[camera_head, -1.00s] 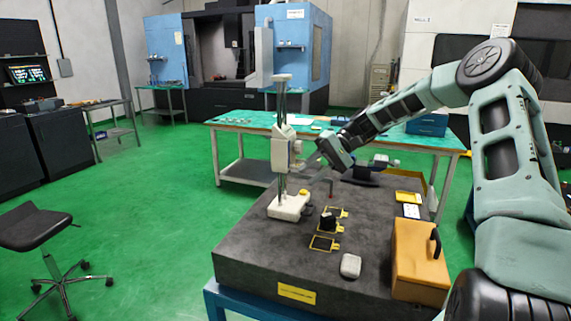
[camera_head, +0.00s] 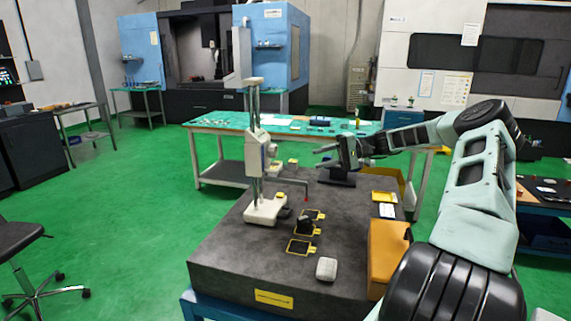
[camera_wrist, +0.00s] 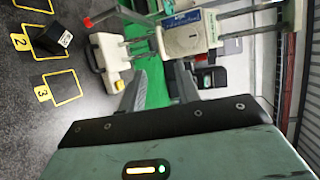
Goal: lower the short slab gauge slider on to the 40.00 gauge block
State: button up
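The height gauge stands upright on the dark slab, with a white base (camera_head: 267,210), a metal column (camera_head: 254,115) and a pale slider (camera_head: 257,155) partway up. Its red-tipped arm (camera_head: 306,184) sticks out right, above the slab. In the wrist view the slider (camera_wrist: 187,38) lies beyond the fingers. My gripper (camera_head: 318,156) is open and empty, right of the slider and apart from it; its fingers also show in the wrist view (camera_wrist: 157,92). A black block (camera_head: 305,227) sits by the middle yellow-marked square, marked 2 in the wrist view (camera_wrist: 52,40). I cannot read its size.
The square marked 3 (camera_wrist: 65,88) is empty. An orange case (camera_head: 388,255) and a pale rounded object (camera_head: 326,269) stand near the slab's front right. A yellow tray (camera_head: 384,197) lies behind the case. A green-topped table (camera_head: 215,123) stands behind the slab.

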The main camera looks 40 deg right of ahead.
jog(key=p+x, duration=0.3)
jog(key=x, duration=0.8)
jog(key=shift+w+a, duration=0.2)
jog(key=shift+a, duration=0.15)
jog(key=shift+f, duration=0.1)
grip_shut()
